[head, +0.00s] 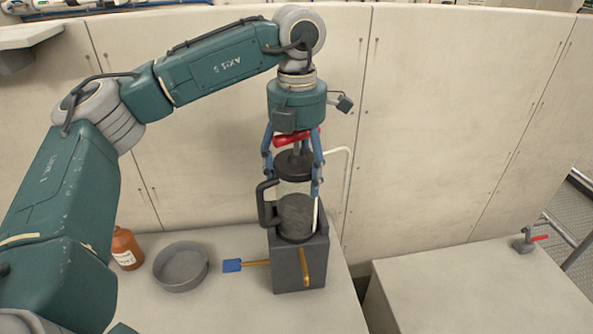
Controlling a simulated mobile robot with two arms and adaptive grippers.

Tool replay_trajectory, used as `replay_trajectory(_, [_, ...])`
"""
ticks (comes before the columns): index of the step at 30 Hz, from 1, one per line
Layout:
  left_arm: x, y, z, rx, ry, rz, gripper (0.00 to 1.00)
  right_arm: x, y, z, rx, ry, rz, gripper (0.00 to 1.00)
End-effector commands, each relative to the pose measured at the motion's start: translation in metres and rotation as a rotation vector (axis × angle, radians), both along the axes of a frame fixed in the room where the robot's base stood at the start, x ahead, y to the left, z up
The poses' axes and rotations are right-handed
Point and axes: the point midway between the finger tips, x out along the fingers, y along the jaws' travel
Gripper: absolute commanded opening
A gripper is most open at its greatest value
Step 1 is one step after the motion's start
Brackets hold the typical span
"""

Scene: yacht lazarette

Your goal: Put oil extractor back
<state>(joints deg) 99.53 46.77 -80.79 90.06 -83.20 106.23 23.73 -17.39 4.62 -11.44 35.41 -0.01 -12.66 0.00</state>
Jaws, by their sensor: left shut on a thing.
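The oil extractor (295,210) is a clear-and-dark cylinder with a black lid, a black side handle and a red grip on top. It stands about upright at the open top of a dark grey box-shaped holder (288,268) on the bench. My left gripper (292,178) points down from above. Its blue fingers straddle the extractor's top and are shut on it. My right gripper is not in view.
A round grey pan (181,267) and an orange-brown bottle (127,249) stand left of the holder. A blue-bladed tool (233,265) sticks out from the holder's left. A thin white tube rises behind. A gap separates the right bench (480,290), which carries a red-handled valve (524,243).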

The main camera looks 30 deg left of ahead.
Motion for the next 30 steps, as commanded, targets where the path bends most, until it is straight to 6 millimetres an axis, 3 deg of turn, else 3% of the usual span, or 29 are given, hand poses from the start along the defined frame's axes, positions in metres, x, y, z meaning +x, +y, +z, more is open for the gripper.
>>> replay_trajectory(1, [0.000,0.000,-0.002,0.000,0.001,0.000,0.71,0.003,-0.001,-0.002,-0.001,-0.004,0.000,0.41])
replay_trajectory(4, [0.000,0.000,-0.001,0.000,0.001,0.000,0.88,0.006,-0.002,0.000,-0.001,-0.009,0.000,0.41])
replay_trajectory(17, [0.001,0.000,0.007,0.001,-0.001,-0.001,0.88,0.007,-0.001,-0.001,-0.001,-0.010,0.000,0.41])
replay_trajectory(25, [0.001,-0.001,0.061,-0.001,-0.004,0.000,0.88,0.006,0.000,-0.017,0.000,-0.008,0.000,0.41])
replay_trajectory(30, [0.001,0.000,0.098,0.002,-0.004,0.001,0.88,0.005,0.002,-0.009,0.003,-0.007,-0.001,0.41])
